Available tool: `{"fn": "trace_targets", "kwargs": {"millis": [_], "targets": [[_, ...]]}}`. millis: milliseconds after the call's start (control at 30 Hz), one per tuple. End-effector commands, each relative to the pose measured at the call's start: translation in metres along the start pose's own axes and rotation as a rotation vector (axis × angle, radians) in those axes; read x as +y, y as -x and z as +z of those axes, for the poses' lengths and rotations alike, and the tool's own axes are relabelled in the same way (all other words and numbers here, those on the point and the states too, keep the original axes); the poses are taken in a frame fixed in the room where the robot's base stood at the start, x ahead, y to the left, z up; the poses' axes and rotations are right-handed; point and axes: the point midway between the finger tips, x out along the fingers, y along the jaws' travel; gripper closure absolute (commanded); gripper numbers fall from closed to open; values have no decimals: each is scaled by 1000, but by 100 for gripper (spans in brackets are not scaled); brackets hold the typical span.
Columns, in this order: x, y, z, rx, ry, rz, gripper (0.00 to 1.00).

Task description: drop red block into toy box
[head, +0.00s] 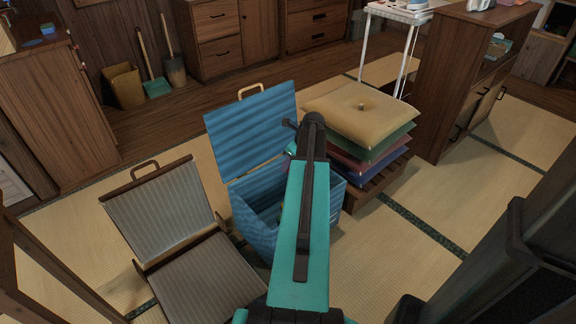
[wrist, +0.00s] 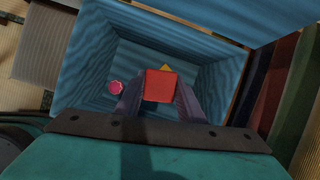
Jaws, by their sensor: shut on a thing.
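The blue toy box (head: 252,222) stands on the tatami in the head view with its lid (head: 252,130) raised. In the wrist view I look down into the open toy box (wrist: 85,60). My gripper (wrist: 158,92) is shut on the red block (wrist: 160,85), which it holds over the box's opening. In the head view my own arm hides the gripper and the block. A pink round thing (wrist: 116,87) lies inside the box, left of the block. A yellow thing (wrist: 165,67) shows partly behind the block.
A grey legless chair (head: 160,215) stands left of the box. A stack of cushions (head: 360,115) on a wooden base is close on the right. A wooden shelf (head: 460,80) stands farther right. Open tatami lies in front of the cushions.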

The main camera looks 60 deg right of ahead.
Motion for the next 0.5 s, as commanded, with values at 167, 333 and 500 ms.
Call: {"fn": "trace_targets", "kwargs": {"millis": [167, 333, 500], "targets": [[0, -13, -6, 0, 0, 0, 87], [0, -20, -9, 0, -1, 0, 87], [0, -22, -10, 0, -1, 0, 87]]}}
